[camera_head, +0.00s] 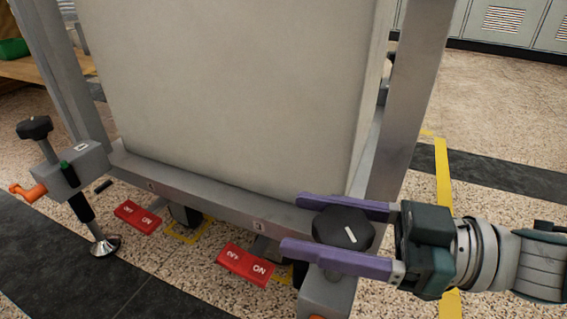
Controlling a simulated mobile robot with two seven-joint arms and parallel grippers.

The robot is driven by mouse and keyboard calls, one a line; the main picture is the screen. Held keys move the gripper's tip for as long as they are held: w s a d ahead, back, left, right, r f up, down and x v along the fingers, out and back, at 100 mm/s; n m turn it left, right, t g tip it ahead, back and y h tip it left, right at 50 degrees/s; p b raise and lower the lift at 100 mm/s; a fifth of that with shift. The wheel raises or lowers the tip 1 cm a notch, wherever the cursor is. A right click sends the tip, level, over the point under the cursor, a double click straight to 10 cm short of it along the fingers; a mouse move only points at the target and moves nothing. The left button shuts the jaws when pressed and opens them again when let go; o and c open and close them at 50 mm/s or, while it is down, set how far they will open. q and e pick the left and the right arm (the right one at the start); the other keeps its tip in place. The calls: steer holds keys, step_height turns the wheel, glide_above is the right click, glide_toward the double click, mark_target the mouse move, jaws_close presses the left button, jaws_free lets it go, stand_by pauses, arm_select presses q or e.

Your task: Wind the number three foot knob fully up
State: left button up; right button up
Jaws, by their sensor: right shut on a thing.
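The black foot knob (345,228), with a white mark on its top, is at the right front corner of the grey frame. A small plate that seems to read 3 (260,226) is on the frame's lower rail, left of the knob. My right gripper (292,222) comes in from the right. Its two purple fingers lie on the far and near sides of the knob and are shut on it. The knob sits above a grey corner block (328,294), cut off by the bottom edge. The foot under it is not visible. My left gripper is out of view.
Another foot assembly stands at the left corner, with a black knob (34,128), an orange lever (28,193) and a round metal pad (105,246). Two red brake pedals (137,217) (245,264) stick out below the lower rail (205,193). Open speckled floor lies right.

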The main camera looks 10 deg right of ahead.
mark_target(371, 231)
steer(key=shift+s+f+n+g+y+b, duration=0.15)
steer(key=shift+n+g+y+b, duration=0.1)
steer(key=shift+n+g+b, duration=0.45)
steer(key=shift+s+r+n+g+y+b, duration=0.1)
steer(key=shift+n+g+y+b, duration=0.25)
steer(key=shift+g, duration=0.55)
steer(key=shift+a, duration=0.1)
steer(key=o, duration=1.4)
steer(key=shift+c, duration=0.2)
steer(key=shift+d, duration=0.35)
steer(key=p+v, duration=0.1)
steer(key=v, duration=0.8)
steer(key=shift+d, duration=0.15)
